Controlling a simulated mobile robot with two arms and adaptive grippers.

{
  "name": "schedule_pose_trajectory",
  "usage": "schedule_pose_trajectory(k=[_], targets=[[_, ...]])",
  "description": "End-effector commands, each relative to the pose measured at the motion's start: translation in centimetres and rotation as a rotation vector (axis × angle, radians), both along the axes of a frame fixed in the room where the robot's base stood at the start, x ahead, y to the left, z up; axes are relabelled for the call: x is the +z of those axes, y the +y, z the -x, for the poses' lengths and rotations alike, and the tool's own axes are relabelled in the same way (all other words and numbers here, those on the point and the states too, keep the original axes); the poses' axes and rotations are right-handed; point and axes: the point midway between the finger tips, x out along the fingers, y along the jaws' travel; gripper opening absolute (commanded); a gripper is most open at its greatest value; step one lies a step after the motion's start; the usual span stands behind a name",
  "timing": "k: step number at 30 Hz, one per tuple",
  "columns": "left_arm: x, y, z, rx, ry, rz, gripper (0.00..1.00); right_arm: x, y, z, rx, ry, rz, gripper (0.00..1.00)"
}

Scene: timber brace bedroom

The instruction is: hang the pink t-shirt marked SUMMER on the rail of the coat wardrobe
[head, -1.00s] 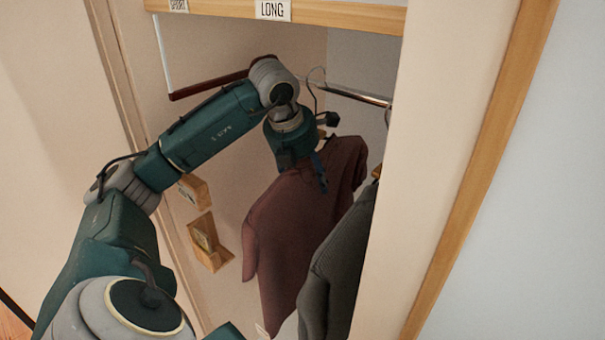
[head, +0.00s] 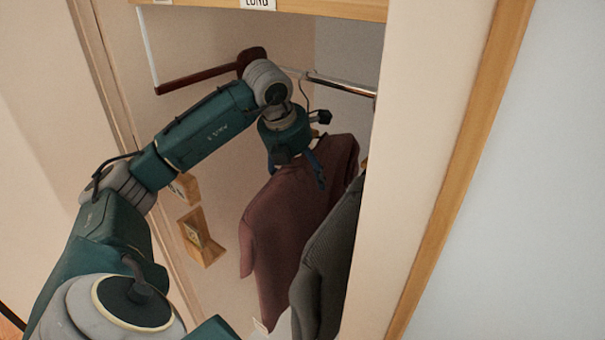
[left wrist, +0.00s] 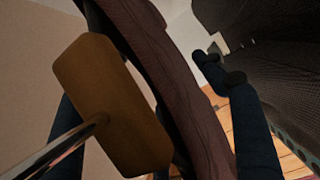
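A dusky pink-brown garment (head: 290,215) hangs from a hanger inside the wardrobe; no SUMMER mark shows. The metal rail (head: 345,86) runs above it, and a thin hook rises beside the rail, but I cannot tell whether it rests on it. My left gripper (head: 300,172) is at the garment's shoulder, under the rail. In the left wrist view, a wooden hanger piece (left wrist: 115,105) with a metal stem lies close in front, and the dark blue fingers stand wide apart around hanger and cloth (left wrist: 185,100). My right gripper is out of view.
A dark grey garment (head: 330,265) hangs close on the right. The wardrobe's side post (head: 425,170) stands to its right. A board (head: 330,8) with a partly cut-off LONG label crosses the top. Small wooden blocks (head: 200,235) are on the left wall.

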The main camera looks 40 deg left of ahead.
Motion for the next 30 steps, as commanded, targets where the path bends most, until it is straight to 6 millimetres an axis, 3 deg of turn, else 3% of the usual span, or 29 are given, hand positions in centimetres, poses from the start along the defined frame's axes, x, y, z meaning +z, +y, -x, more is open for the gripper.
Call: schedule_pose_trajectory(k=[8,14,21,30], targets=[[0.0,0.0,0.0,0.000,0.002,0.000,0.72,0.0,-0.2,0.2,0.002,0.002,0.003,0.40],[1.6,0.0,0.6,0.000,-0.002,-0.001,0.72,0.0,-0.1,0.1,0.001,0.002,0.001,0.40],[5.0,-0.2,2.0,0.000,-0.003,-0.001,0.72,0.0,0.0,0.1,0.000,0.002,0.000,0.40],[4.6,-0.3,5.4,0.004,0.003,-0.007,0.72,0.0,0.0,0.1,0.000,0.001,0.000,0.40]])
